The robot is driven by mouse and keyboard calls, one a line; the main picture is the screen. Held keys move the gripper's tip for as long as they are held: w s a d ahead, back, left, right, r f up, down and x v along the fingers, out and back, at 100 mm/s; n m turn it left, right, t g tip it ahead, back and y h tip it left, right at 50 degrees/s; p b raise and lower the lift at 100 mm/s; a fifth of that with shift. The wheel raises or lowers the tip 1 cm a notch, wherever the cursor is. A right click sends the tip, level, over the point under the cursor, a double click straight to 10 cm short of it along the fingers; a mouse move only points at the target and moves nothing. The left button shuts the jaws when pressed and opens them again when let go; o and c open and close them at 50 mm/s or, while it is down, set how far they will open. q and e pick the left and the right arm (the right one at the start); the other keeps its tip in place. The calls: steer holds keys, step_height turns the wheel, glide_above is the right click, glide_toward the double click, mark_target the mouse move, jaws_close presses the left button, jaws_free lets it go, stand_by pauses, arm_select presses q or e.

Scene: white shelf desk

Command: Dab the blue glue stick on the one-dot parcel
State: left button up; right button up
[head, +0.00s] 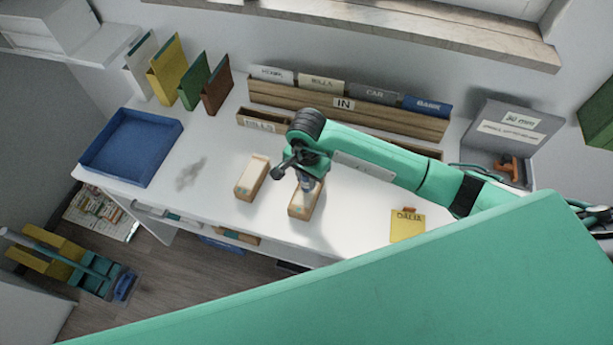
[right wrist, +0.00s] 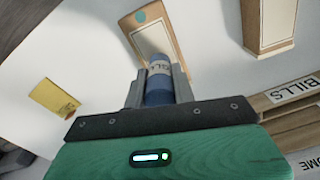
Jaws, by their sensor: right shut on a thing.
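My right gripper (head: 306,186) is over the right-hand parcel (head: 303,208) on the white desk. In the right wrist view the gripper (right wrist: 158,85) is shut on the blue glue stick (right wrist: 157,98), which has a pale label. The stick's far end overlaps the parcel (right wrist: 149,38), a tan box with a pale top and one teal dot showing near its far end. I cannot tell whether the stick touches it. A second parcel (head: 252,177) stands apart to the left; it also shows in the right wrist view (right wrist: 268,25), its dots not readable. My left gripper is not in view.
A blue tray (head: 131,147) is at the desk's left. A wooden file rack (head: 344,103) marked IN runs along the back. A yellow note (head: 407,225) lies near the front right. A grey box (head: 510,125) stands at the right.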

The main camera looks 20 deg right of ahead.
steer(key=shift+f+b, duration=0.5)
steer(key=shift+f, duration=0.05)
stand_by(0.4)
steer(key=shift+b, duration=0.35)
stand_by(1.5)
steer(key=shift+r+p, duration=0.5)
steer(key=shift+r, duration=0.45)
steer(key=shift+r+p, duration=0.95)
steer(key=shift+r, duration=1.6)
